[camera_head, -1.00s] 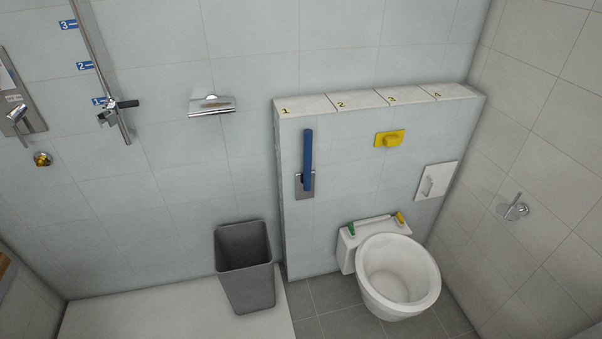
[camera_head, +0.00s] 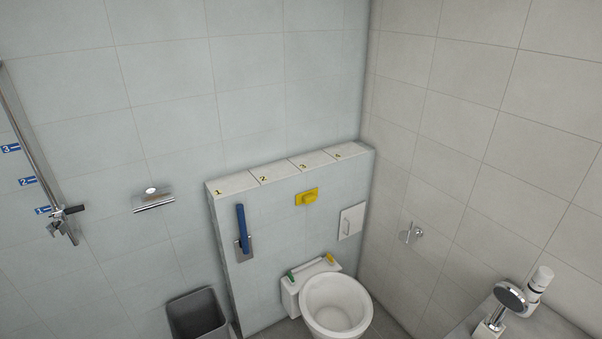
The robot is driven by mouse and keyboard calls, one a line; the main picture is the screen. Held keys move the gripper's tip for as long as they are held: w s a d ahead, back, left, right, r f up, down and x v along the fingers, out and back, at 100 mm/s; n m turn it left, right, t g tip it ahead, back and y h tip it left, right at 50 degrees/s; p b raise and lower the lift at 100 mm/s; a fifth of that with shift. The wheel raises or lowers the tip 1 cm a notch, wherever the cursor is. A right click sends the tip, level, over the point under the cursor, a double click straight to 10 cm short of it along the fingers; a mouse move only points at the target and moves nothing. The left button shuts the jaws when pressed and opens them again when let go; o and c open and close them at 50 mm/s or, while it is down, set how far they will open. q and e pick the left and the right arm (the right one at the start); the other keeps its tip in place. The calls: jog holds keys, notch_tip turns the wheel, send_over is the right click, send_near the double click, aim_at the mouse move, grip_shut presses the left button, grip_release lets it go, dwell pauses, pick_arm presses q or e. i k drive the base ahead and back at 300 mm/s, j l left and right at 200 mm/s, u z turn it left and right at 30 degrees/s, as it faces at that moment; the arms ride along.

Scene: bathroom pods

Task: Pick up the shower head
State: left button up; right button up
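The shower head (camera_head: 510,297) shows at the lower right. It has a round dark face with a light rim, and its handle runs down to a small pale block-like base (camera_head: 489,329) on a grey counter. A white bottle-like container (camera_head: 538,285) stands close behind it, partly overlapped by the head. Neither of my grippers is in view.
The grey counter (camera_head: 562,325) runs along the right wall. A toilet (camera_head: 336,305) stands below a tiled ledge (camera_head: 290,167) numbered 1 to 4. A grey bin (camera_head: 197,314) is at the bottom left. A shower rail (camera_head: 28,150) is on the left wall.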

aim_at(510, 297)
jog(key=k+l+z, duration=0.1)
jog(key=z, duration=1.35)
